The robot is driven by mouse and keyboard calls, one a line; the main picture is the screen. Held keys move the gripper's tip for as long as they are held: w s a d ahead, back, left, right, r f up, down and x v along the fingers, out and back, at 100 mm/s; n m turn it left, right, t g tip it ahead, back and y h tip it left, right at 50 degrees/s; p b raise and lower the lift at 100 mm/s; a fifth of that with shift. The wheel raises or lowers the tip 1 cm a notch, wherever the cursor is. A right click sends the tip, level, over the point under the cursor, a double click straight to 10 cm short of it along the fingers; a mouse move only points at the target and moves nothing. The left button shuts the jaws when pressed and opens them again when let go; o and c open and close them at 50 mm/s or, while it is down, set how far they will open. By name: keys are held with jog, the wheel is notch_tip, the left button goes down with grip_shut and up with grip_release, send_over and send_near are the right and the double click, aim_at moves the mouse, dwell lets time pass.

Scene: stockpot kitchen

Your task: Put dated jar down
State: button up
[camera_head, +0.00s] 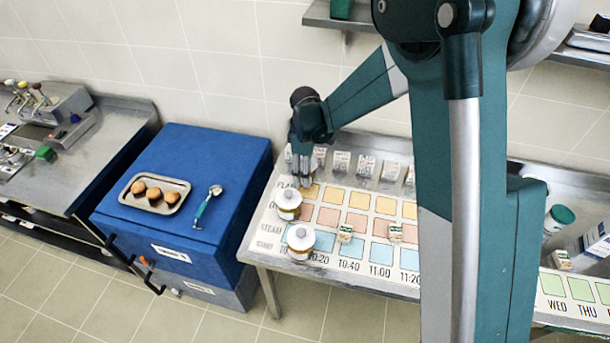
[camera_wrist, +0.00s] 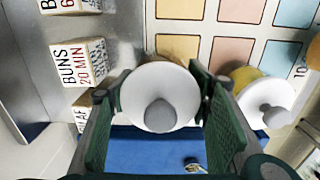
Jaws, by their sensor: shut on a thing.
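My gripper (camera_wrist: 160,100) is shut on a jar with a round white knobbed lid (camera_wrist: 158,97); one teal finger stands on each side of it. A tan part of its body shows past the lid in the wrist view. In the head view my gripper (camera_head: 301,180) is low over the left end of the marked table (camera_head: 262,243), and its fingers and another jar seem to hide the held jar. I cannot tell whether its base touches the table. No date on it is readable.
A white-lidded jar (camera_head: 288,203) stands close in front of my gripper, and another jar (camera_head: 300,239) stands nearer the table's front edge. Label cards, including a BUNS card (camera_wrist: 80,62), line the back. A blue cabinet (camera_head: 180,190) is left. Several coloured squares right are bare.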

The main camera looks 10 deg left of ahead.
jog(key=shift+f, duration=1)
jog(key=shift+f, duration=0.15)
jog(key=o, duration=1.5)
jog(key=shift+c, duration=0.2)
notch_tip(320, 180, up, 12)
jog(key=shift+r, duration=0.15)
